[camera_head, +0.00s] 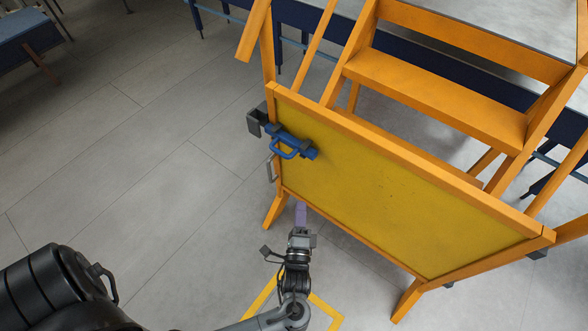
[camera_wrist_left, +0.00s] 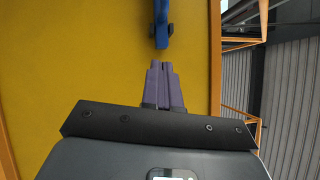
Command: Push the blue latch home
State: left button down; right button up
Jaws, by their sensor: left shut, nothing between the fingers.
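The blue latch (camera_head: 290,143) is on the upper left corner of a yellow panel (camera_head: 390,195) with an orange frame. It has a blue loop handle, and a dark grey block (camera_head: 256,121) sits at the panel's left edge beside it. My left gripper (camera_head: 301,207) is below the latch in the head view, in front of the panel's lower left part. Its purple fingers are shut and empty. In the left wrist view the closed fingertips (camera_wrist_left: 165,66) point at part of the blue latch (camera_wrist_left: 162,24), with a gap between them. My right gripper is not in view.
A grey handle (camera_head: 271,170) is on the panel's left edge below the latch. Orange steps (camera_head: 440,95) stand behind the panel. An orange leg (camera_head: 275,211) reaches the floor near my gripper. The tiled floor (camera_head: 130,150) on the left is clear. A yellow line (camera_head: 325,307) marks the floor.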

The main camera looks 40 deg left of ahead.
pick_arm(q)
jog(key=s+a+b+x, duration=0.2)
jog(key=x, duration=1.1)
jog(key=shift+r, duration=0.25)
jog(key=shift+a, duration=0.1)
jog(key=a+p, duration=0.2)
jog(key=a, duration=0.1)
jog(key=a+p, duration=0.2)
jog(key=shift+s+a, duration=0.25)
jog(key=shift+s, duration=0.1)
